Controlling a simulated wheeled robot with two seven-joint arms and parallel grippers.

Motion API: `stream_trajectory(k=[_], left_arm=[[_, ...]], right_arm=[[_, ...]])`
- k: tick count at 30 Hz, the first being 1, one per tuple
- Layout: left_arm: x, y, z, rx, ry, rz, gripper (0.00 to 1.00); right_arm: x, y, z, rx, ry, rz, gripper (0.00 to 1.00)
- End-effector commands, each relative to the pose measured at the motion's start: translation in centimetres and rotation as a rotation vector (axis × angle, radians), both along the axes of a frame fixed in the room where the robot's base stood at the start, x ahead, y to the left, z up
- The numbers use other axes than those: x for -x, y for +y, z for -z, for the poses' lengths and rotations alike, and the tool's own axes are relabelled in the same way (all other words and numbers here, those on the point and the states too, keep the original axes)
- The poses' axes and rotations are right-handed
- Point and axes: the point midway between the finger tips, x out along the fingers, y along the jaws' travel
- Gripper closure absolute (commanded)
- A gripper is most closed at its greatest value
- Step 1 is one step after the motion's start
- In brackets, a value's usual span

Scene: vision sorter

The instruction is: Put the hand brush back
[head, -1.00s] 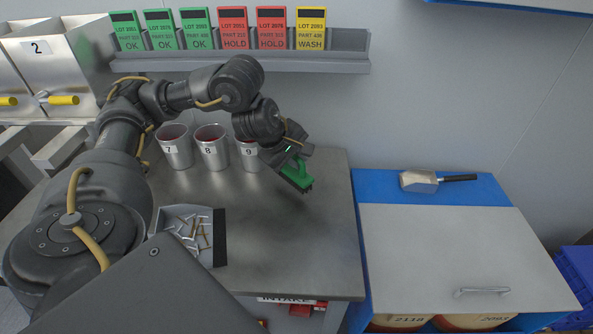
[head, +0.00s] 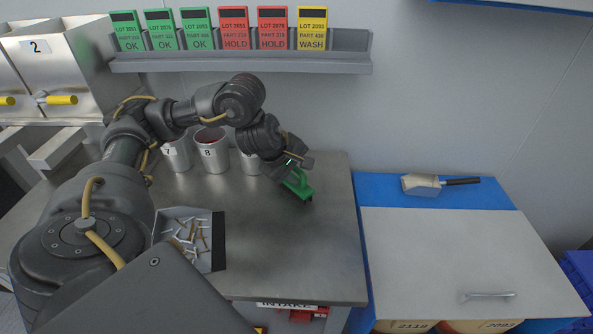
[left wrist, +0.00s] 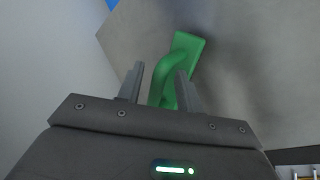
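The green hand brush (head: 298,184) is at my left gripper (head: 288,170), over the back right part of the steel table (head: 300,240). I cannot tell whether the brush touches the tabletop. My right gripper is not in view.
Metal cups (head: 213,152) stand at the table's back, one partly behind my arm. A tray (head: 218,240) of small loose pieces sits front left. A shelf (head: 240,64) holds coloured lot cards. A scoop (head: 422,185) lies on the blue-edged bench at right. The table's right front is clear.

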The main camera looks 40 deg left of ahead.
Motion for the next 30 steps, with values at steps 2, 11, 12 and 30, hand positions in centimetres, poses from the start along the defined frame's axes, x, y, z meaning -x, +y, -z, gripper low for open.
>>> stream_trajectory(k=[2,11,12,30], left_arm=[[0.0,0.0,0.1,0.0,0.0,0.0,0.64],[0.9,0.2,-2.3,-0.003,-0.005,0.002,0.64],[1.4,0.2,-3.0,-0.002,-0.005,0.001,0.64],[6.4,0.8,-10.2,0.0,-0.002,0.001,0.64]], right_arm=[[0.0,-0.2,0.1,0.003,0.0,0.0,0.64],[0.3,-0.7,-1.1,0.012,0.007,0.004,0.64],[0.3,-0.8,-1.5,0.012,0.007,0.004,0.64],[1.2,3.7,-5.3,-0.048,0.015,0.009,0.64]])
